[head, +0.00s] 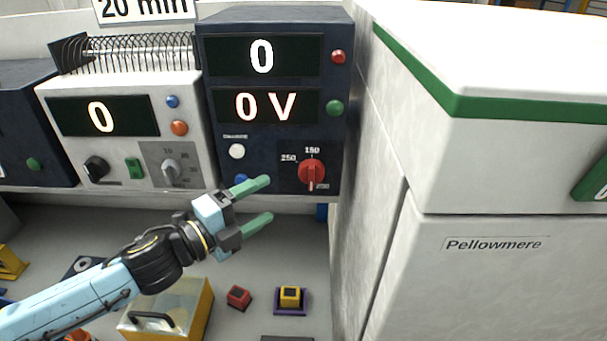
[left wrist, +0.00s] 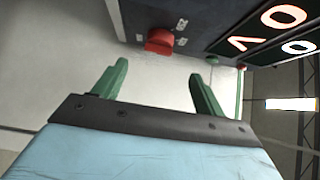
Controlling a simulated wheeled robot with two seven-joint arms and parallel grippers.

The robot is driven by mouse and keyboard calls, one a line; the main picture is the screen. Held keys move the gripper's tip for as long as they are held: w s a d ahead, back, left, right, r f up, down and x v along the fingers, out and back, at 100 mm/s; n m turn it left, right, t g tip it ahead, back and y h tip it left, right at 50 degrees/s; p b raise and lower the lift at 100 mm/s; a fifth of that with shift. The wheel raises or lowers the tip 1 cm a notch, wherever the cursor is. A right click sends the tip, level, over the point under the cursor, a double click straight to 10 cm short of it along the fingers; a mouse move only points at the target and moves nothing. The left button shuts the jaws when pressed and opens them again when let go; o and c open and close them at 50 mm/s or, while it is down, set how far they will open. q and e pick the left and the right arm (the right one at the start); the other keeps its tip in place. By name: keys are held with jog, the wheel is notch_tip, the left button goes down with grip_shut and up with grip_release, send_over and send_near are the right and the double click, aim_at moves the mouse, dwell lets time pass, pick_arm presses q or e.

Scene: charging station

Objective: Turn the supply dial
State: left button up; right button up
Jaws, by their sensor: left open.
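The red dial (head: 312,172) sits low on the right of the dark blue supply unit (head: 217,150), among marks that include 250 and 150. Its pale pointer mark faces down. My left gripper (head: 268,199), with green fingers, is open and empty, below and to the left of the dial in the head view. In the left wrist view the red dial (left wrist: 160,41) shows beyond and between the open fingers (left wrist: 158,75), apart from them. The unit's displays read 0 and 0 V. My right gripper is not in view.
A white unit (head: 60,92) with a grey dial (head: 171,170) stands to the left. A white cabinet (head: 470,175) marked Pellowmere rises close on the right. Below are a yellow box (head: 195,318), a red block (head: 239,297) and a yellow block (head: 290,296).

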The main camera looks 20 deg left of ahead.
aim_at(308, 180)
pick_arm(q)
jog(key=p+x, duration=0.2)
jog(key=x, duration=0.8)
jog(key=shift+w, duration=0.25)
jog(key=shift+w+d+f+p, duration=0.1)
jog(key=shift+w+d+p, duration=0.25)
jog(key=shift+w, duration=0.1)
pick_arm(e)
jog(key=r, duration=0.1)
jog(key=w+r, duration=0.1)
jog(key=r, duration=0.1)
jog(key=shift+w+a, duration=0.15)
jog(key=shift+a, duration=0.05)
